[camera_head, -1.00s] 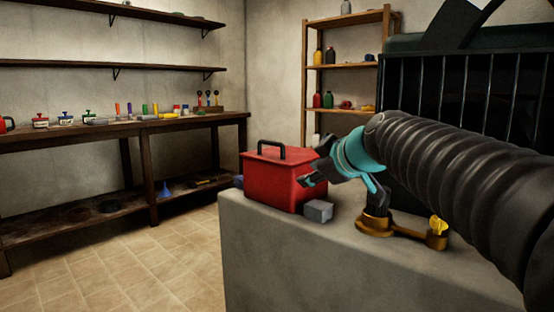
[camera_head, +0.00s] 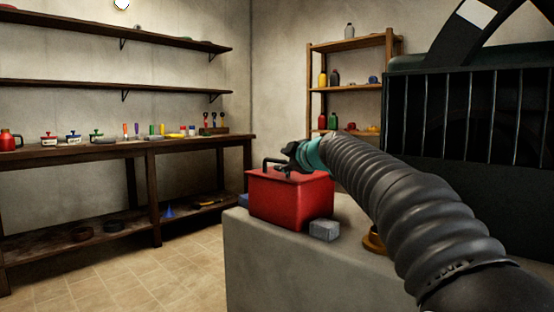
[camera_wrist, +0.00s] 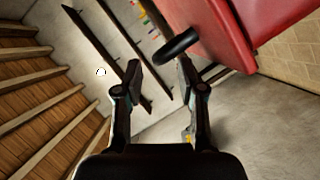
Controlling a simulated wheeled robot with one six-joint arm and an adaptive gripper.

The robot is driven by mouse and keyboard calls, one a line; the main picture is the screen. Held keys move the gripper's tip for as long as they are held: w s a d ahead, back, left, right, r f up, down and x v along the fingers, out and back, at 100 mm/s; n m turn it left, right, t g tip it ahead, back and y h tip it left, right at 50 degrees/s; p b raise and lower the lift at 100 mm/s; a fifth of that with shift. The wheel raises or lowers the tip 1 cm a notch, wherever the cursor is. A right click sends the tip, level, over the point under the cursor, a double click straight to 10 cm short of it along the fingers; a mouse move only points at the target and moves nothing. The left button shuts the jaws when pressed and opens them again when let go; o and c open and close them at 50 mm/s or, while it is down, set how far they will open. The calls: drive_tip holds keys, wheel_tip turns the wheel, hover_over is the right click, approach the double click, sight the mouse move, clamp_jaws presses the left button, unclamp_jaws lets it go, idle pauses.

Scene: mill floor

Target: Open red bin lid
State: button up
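The red bin (camera_head: 290,205) stands on a grey block (camera_head: 300,260), with its red lid (camera_head: 312,178) lying shut on top. The lid's black handle (camera_head: 269,161) shows at the left of my gripper (camera_head: 286,158), which is over the lid and partly covers the handle. In the wrist view the bin (camera_wrist: 225,30) is at upper right and the black handle (camera_wrist: 178,47) reaches toward the space between my fingertips (camera_wrist: 158,76). The fingers are apart with nothing between them. I cannot tell if they touch the handle.
A small grey block (camera_head: 325,230) sits at the bin's front right corner. A brass-coloured part (camera_head: 373,240) is half hidden behind my arm. A dark barred machine (camera_head: 470,110) stands at right. A workbench (camera_head: 130,147) lines the left wall, with free tiled floor before it.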

sight(279, 161)
drive_tip(key=shift+p+x, duration=0.65)
drive_tip(key=shift+x, duration=2)
clamp_jaws()
